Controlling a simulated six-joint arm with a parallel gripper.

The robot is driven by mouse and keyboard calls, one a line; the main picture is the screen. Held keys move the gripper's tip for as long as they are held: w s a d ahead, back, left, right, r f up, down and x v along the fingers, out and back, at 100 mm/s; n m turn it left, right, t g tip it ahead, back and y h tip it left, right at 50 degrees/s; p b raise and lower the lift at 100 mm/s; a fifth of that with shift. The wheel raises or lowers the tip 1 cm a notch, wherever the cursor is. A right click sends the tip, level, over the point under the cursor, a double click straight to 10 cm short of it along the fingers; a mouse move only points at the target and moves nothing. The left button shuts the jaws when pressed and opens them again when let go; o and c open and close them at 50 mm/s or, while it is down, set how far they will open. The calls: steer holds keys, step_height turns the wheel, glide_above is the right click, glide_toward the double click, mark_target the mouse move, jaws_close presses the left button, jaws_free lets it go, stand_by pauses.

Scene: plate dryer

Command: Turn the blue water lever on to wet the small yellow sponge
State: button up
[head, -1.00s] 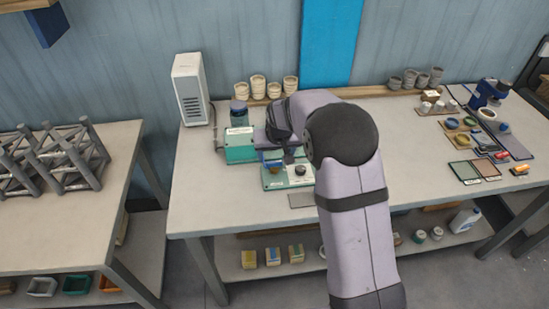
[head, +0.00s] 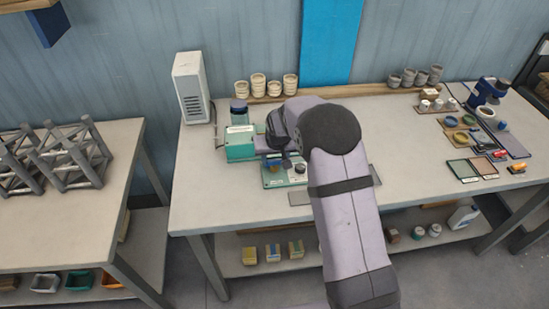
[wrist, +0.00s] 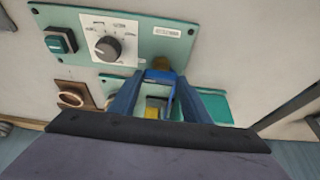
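A blue lever-like part (wrist: 160,78) shows in the wrist view below a brass-coloured knob on a teal panel (wrist: 120,38). My gripper (wrist: 160,80) has its two dark blue fingers apart, one on each side of this blue part; I cannot tell whether they touch it. A small yellow piece (wrist: 152,113), perhaps the sponge, shows between the fingers, partly hidden by them. In the head view, my gripper (head: 272,158) is over the teal unit (head: 272,180), and my arm hides most of the lever area.
The panel carries a dark dial (wrist: 107,48) and a green button (wrist: 58,40). In the head view, a teal box (head: 239,150) with a blue-lidded jar (head: 239,112) stands behind, near a white vented box (head: 192,88).

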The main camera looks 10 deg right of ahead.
steer(key=shift+n, duration=0.3)
steer(key=shift+d+f+n+y+b, duration=0.1)
steer(key=shift+n+y+b, duration=0.3)
steer(key=shift+n+b, duration=0.35)
steer(key=n+b, duration=0.1)
steer(key=n+y+b, duration=0.1)
steer(key=n+b, duration=0.1)
steer(key=shift+w+d+f+g+b, duration=0.1)
steer(key=shift+f+g+b, duration=0.1)
steer(key=shift+g+b, duration=0.1)
steer(key=n+b, duration=0.1)
steer(key=n, duration=0.1)
steer(key=n+y+b, duration=0.1)
steer(key=n+b, duration=0.1)
steer(key=shift+w+d+r+g+y, duration=0.1)
steer(key=shift+g+y, duration=0.2)
steer(key=shift+g, duration=0.1)
steer(key=n, duration=0.1)
steer(key=n+g, duration=0.1)
steer(key=n, duration=0.2)
steer(key=shift+r+n+g+y, duration=0.25)
steer(key=shift+n+g+y, duration=0.05)
steer(key=shift+n+y, duration=0.1)
steer(key=shift+w+d+n+g+p, duration=0.15)
steer(key=shift+n+g+p, duration=0.65)
steer(key=shift+n+p, duration=1.15)
steer(key=o, duration=1)
steer(key=shift+o, duration=0.2)
